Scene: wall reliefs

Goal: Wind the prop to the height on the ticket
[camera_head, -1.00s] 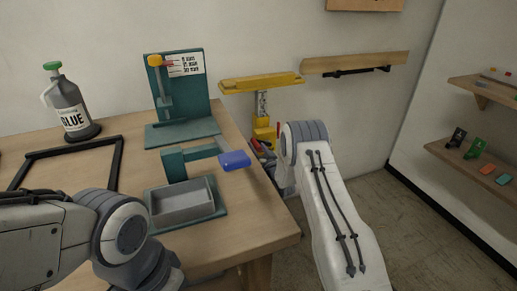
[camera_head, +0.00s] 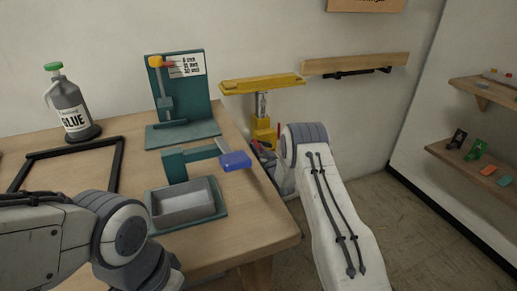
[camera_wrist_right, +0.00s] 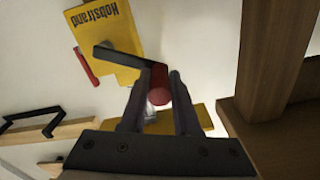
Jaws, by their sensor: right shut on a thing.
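The yellow prop (camera_head: 262,84) stands by the back wall, beyond the table's right edge. Its long yellow top lies level on a silver column (camera_head: 261,104) over a yellow body (camera_head: 262,132). My right gripper (camera_wrist_right: 158,88) is shut on the red crank knob (camera_wrist_right: 159,96), at the end of a black crank arm (camera_wrist_right: 118,59), in the wrist view. The yellow body (camera_wrist_right: 108,38) reads "Hobstrand" there. In the head view my right gripper is low beside the prop, partly hidden by my arm. A white card (camera_head: 187,66) with several printed lines is on a green board; I cannot tell whether it is the ticket.
The wooden table (camera_head: 245,213) holds a glue bottle (camera_head: 72,107), a black frame (camera_head: 118,160), a grey tray (camera_head: 182,201) and a blue-ended green tool (camera_head: 235,160). A wooden rail (camera_head: 355,64) is on the wall right of the prop. Shelves (camera_head: 470,157) are at the right.

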